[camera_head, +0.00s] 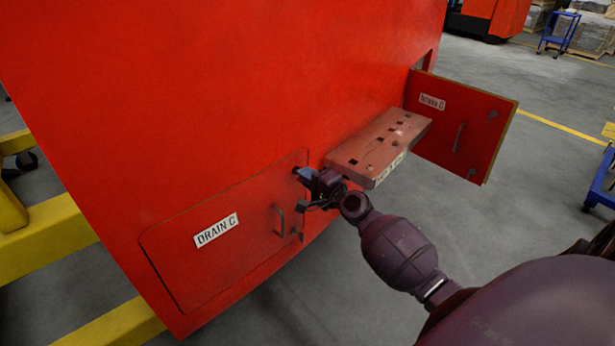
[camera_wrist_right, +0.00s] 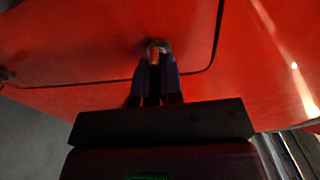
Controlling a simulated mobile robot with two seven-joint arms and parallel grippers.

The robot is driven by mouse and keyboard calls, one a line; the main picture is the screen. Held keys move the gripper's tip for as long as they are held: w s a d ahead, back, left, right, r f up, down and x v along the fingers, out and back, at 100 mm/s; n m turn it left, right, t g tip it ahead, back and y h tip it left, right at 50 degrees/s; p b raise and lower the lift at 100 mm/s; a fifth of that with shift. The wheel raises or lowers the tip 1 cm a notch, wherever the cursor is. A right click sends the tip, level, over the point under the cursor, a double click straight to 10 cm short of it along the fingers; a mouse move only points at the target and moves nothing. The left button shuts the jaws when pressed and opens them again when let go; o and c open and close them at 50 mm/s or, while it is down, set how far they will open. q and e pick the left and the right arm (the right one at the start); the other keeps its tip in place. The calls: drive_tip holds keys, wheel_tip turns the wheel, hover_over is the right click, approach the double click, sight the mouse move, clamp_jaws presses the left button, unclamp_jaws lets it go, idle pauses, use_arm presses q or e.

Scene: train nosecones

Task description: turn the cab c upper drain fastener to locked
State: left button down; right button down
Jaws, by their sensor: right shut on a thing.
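The red drain panel (camera_head: 190,262) with the label "DRAIN C" (camera_head: 216,230) lies flush and closed in the red cab's side in the head view. My right gripper (camera_head: 302,174) is at the panel's upper right corner. In the right wrist view my right gripper (camera_wrist_right: 156,72) is shut on the upper drain fastener (camera_wrist_right: 158,47), a small metal piece near the panel's corner seam. In the head view the gripper hides the fastener, and its turn angle cannot be told. The lower drain fastener (camera_head: 294,231) shows below, near the panel handle (camera_head: 280,220). My left gripper is not in view.
A reddish step (camera_head: 370,150) juts out right beside my right gripper. Beyond it an open red door (camera_head: 460,130) with a label sticks out from the cab. Yellow stand beams (camera_head: 45,240) are at the left.

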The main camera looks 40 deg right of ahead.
drive_tip(key=c, duration=1.3)
unclamp_jaws()
drive_tip(key=shift+o, duration=0.2)
drive_tip(key=s+d+b, duration=0.1)
drive_tip(key=s, duration=0.9)
drive_tip(key=shift+s+d, duration=0.35)
